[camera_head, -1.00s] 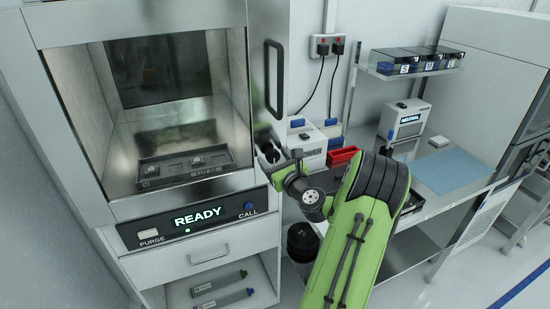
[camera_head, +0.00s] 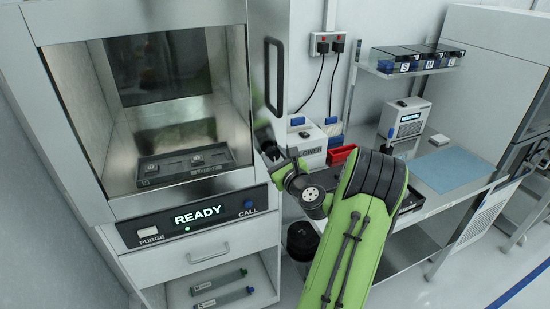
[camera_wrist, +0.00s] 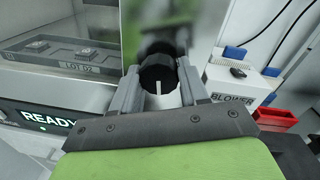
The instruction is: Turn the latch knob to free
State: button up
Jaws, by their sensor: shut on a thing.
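The latch knob (camera_wrist: 157,72) is black and round with a white mark pointing toward the bottom of the wrist view. It sits on the metal door edge, to the right of the chamber. My gripper (camera_wrist: 160,88) is shut on the knob, with one grey finger on each side of it. In the head view my gripper (camera_head: 270,150) is at the door's lower part, below the long dark handle (camera_head: 274,78), and mostly hides the knob.
The chamber holds a dark tray (camera_head: 183,176) behind the panel reading READY (camera_head: 197,216). A white blower box (camera_head: 310,145) and a red bin (camera_head: 341,155) stand close right of my gripper. A bench with a blue mat (camera_head: 450,171) is further right.

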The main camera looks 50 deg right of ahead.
jog(key=n+b, duration=0.1)
jog(key=n, duration=0.3)
jog(key=n+b, duration=0.2)
jog(key=n, duration=0.2)
jog(key=n+b, duration=0.3)
jog(key=n, duration=0.1)
jog(key=shift+g+b, duration=0.3)
jog(key=shift+g, duration=0.1)
jog(key=shift+n+h+b, duration=0.4)
jog(key=shift+n+b, duration=1.05)
jog(key=shift+n, duration=0.25)
jog(key=shift+r, duration=0.1)
jog(key=o, duration=1.1)
jog(key=shift+c, duration=0.2)
